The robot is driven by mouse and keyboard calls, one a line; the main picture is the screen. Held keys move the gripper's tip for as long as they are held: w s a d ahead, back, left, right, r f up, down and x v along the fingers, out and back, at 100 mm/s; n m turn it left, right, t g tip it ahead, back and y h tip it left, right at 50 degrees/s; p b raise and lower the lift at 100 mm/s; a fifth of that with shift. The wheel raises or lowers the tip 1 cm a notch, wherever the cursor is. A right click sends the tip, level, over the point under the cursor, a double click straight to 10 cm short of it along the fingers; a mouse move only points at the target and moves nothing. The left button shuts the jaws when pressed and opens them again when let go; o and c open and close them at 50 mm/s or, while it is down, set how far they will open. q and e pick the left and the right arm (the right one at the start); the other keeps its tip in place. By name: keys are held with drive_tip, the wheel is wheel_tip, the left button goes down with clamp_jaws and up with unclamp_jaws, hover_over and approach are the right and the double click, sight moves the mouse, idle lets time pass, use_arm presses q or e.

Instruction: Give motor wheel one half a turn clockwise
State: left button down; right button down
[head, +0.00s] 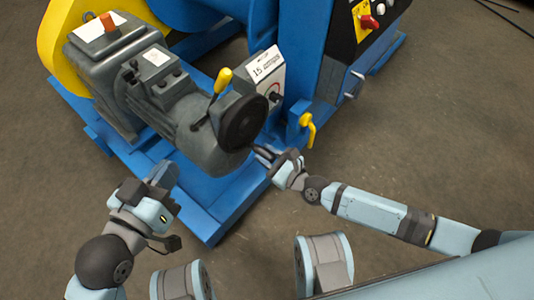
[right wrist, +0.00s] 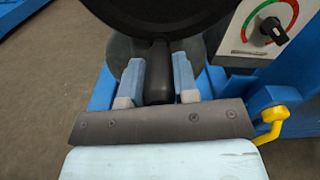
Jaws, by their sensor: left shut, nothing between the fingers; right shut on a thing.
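The motor wheel (head: 243,122) is a black disc on the end of the grey motor (head: 170,100), and it also shows cut off at the top of the right wrist view (right wrist: 155,15). A dark crank handle (right wrist: 158,75) sticks out from its lower edge towards me. My right gripper (head: 265,154) is at the wheel's lower right and is shut on this handle, with one blue finger on each side of it. My left gripper (head: 163,174) is shut and empty, left of and below the motor, apart from the wheel.
A yellow lever (head: 222,80) stands on the motor. A white panel with a dial (head: 272,90) is right of the wheel. A yellow valve handle (head: 308,128) sits close to my right gripper. The blue base (head: 205,215) lies below; open floor (head: 440,120) is to the right.

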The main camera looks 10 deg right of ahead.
drive_tip(key=c, duration=0.9)
unclamp_jaws()
use_arm(q)
drive_tip(key=shift+r+t+p, duration=0.4)
drive_tip(key=shift+r+p, duration=0.15)
drive_tip(key=shift+r, duration=0.35)
use_arm(e)
drive_tip(key=shift+v, duration=3.8)
